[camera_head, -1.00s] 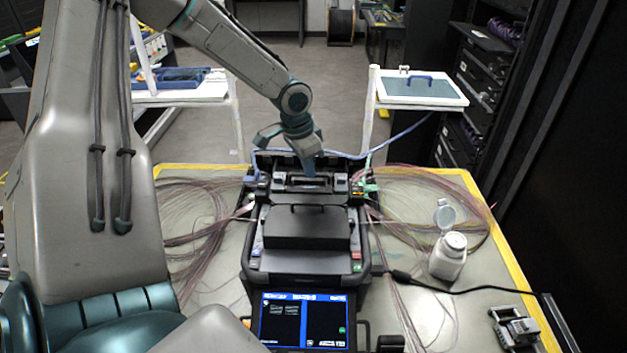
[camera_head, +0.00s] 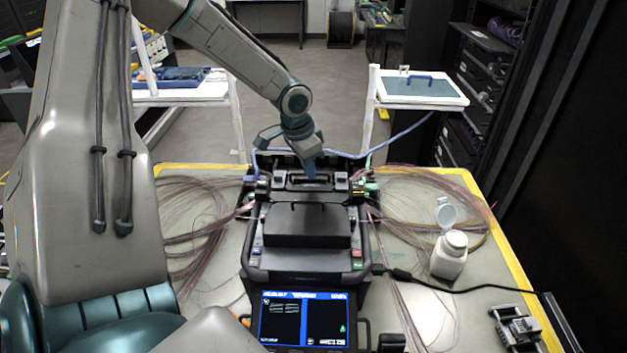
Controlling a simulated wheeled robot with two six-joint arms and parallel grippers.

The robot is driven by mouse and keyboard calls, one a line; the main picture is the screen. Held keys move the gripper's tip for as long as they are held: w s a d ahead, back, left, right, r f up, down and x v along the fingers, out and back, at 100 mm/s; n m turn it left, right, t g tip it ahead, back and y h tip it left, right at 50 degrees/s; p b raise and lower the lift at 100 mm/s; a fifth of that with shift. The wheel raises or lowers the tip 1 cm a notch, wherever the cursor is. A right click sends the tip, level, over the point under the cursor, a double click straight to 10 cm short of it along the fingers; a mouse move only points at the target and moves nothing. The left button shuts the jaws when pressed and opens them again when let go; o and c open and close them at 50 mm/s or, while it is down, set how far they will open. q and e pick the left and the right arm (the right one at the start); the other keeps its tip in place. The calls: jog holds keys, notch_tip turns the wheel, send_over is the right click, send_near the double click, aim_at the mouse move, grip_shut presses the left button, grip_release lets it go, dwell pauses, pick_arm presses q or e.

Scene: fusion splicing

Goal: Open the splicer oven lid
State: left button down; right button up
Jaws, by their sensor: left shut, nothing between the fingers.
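The black fusion splicer (camera_head: 306,262) stands on the table with its lit screen (camera_head: 304,318) facing me. Its main front cover (camera_head: 308,228) is down. The oven (camera_head: 325,184) is the narrow dark section at the back of the splicer. My left gripper (camera_head: 310,174) points down at the oven, fingers shut and empty. Its tips are at or just above the oven and cover part of it. I cannot tell whether they touch the lid, or how far the lid is open. My right gripper is out of view.
Thin reddish fibres lie coiled left (camera_head: 195,215) and right of the splicer. A white bottle (camera_head: 449,256) with its cap flipped up stands at right. A small metal tool (camera_head: 517,328) sits at the front right. A black cable (camera_head: 480,287) crosses the table.

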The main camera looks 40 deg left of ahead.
pick_arm(q)
jog(key=shift+s+d+f, duration=0.2)
jog(key=shift+s+f, duration=0.1)
jog(key=shift+f, duration=0.15)
jog(key=shift+w+a, duration=0.1)
jog(key=shift+a, duration=0.05)
jog(key=shift+r, duration=0.15)
jog(key=shift+w+a+r+p, duration=0.35)
jog(key=shift+w+r+p, duration=0.2)
jog(key=shift+r, duration=0.15)
jog(key=shift+w+a, duration=0.1)
jog(key=shift+r, duration=0.15)
jog(key=shift+w+a+r+p, duration=0.4)
jog(key=shift+w+a, duration=0.1)
jog(key=shift+w, duration=0.1)
